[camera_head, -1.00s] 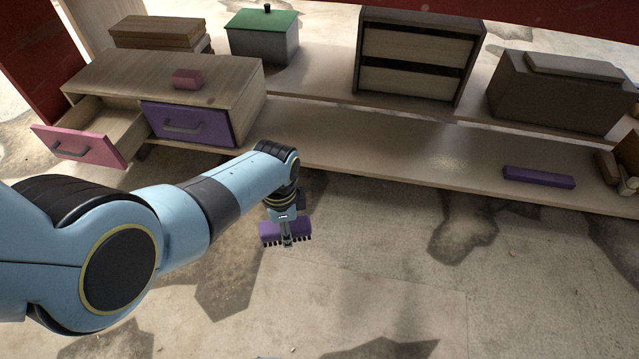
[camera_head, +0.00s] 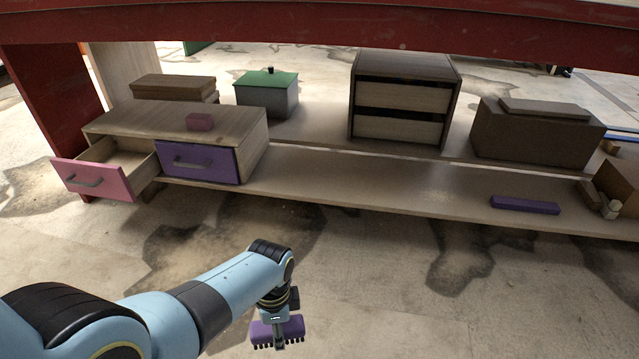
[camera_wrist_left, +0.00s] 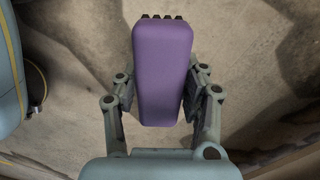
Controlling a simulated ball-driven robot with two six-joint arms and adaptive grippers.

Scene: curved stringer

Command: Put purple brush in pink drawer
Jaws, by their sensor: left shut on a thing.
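My left gripper (camera_wrist_left: 158,95) is shut on the purple brush (camera_wrist_left: 161,55), whose dark bristles show at its far end in the left wrist view. In the head view the brush (camera_head: 264,331) hangs bristles down at the bottom middle, in front of and apart from the shelf. The pink drawer (camera_head: 92,181) is at the left of a low wooden cabinet and is pulled open. Its visible inside looks empty, though its front hides part of it. My right gripper is not in view.
The purple drawer (camera_head: 197,162) beside it is shut. A pink block (camera_head: 199,121) lies on the cabinet. A purple bar (camera_head: 524,204) lies on the shelf (camera_head: 400,192) at the right. A red beam (camera_head: 320,22) crosses above. The floor in front is clear.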

